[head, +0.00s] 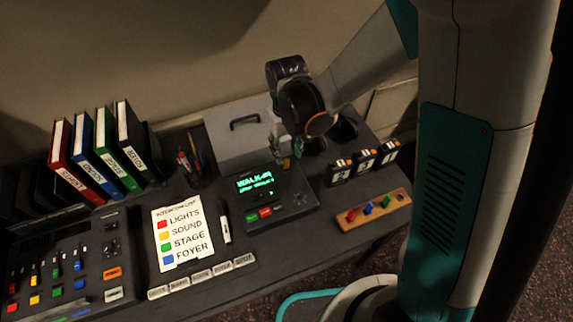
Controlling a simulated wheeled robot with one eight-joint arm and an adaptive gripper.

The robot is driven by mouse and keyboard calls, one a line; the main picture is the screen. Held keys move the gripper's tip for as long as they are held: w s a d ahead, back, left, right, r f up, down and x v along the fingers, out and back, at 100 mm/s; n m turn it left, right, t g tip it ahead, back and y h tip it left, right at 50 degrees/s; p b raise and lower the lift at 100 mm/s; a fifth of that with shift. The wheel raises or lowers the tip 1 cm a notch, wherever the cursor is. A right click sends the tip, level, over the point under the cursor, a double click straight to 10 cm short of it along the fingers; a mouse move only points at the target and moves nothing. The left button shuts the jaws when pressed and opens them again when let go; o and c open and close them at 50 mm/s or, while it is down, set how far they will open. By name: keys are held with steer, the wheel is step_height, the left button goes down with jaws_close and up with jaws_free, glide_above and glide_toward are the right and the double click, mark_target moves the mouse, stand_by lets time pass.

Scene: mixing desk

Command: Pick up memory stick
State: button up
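A wooden strip (397,209) lies at the right front of the desk. It carries a small red piece (351,215), a blue piece (368,208) and a green piece (386,201). They look like memory sticks, but they are too small for me to be sure. My gripper (286,160) is behind and to the left of the strip, low over the desk between the grey box and the screen unit, apart from the strip. Its fingers are small and dark here, and I cannot tell whether they are open or hold anything.
A screen unit (290,210) with green text stands just in front of my gripper. A grey box (225,140) with a handle is behind it. Several black numbered blocks (364,162) stand behind the strip. Binders (85,165), a pen cup (193,172), a list (180,237) and a control panel (85,270) fill the left.

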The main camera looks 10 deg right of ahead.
mark_target(287, 161)
steer(key=f, duration=0.1)
steer(key=f+b, duration=0.1)
steer(key=f, duration=0.1)
steer(key=f+b, duration=0.1)
steer(key=shift+s+f, duration=0.25)
steer(key=shift+s, duration=0.15)
steer(key=shift+f+b, duration=0.3)
steer(key=shift+f, duration=0.15)
steer(key=shift+c, duration=0.5)
steer(key=c, duration=0.7)
